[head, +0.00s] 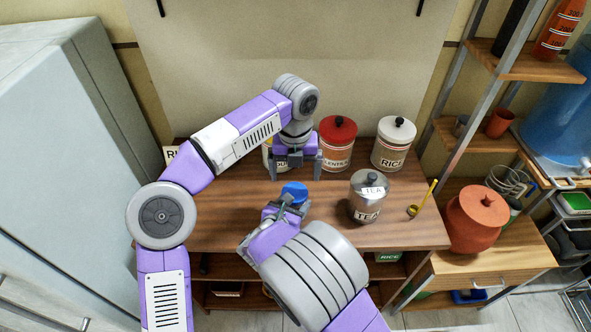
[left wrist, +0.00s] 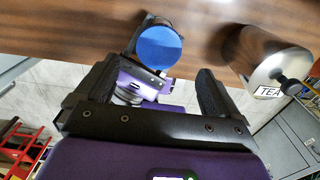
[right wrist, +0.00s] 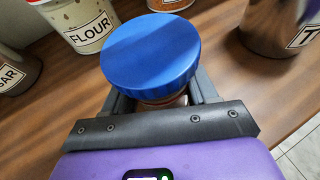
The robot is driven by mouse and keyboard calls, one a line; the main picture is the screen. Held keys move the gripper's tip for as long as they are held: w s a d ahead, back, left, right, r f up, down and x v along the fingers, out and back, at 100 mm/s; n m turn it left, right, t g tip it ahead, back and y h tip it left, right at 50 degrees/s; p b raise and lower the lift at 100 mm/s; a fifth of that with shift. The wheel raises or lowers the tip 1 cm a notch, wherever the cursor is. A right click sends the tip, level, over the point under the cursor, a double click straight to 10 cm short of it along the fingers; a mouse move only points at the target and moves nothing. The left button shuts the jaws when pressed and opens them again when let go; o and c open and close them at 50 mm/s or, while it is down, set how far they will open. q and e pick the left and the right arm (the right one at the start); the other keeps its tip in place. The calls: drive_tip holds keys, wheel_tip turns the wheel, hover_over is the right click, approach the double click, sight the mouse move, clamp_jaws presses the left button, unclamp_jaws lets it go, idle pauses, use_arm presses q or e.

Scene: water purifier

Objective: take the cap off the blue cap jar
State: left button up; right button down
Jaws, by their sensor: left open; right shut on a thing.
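The blue cap (head: 294,189) sits on top of the blue cap jar near the front of the table. In the right wrist view the cap (right wrist: 150,50) is large, with a little of the jar body (right wrist: 163,101) showing below it. My right gripper (head: 283,207) is shut around the jar just under the cap. My left gripper (head: 296,172) is open, pointing down, above and behind the cap and apart from it. In the left wrist view the cap (left wrist: 159,49) shows ahead, beyond the open fingers (left wrist: 150,88). Most of the jar body is hidden by my right gripper.
A steel TEA canister (head: 368,198) stands right of the jar. Red-lidded (head: 338,145) and RICE (head: 393,145) canisters stand behind. The FLOUR canister (right wrist: 84,22) is close behind my left gripper. A yellow spoon (head: 424,199) lies at right. The table's front edge is close.

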sight(295, 192)
use_arm(q)
wheel_tip(295, 192, down, 6)
drive_tip(key=shift+f, duration=0.25)
drive_tip(key=c, duration=1.1)
drive_tip(key=shift+n, duration=1.7)
drive_tip(key=o, duration=1.1)
drive_tip(key=shift+o, duration=0.2)
drive_tip(key=shift+r, duration=0.15)
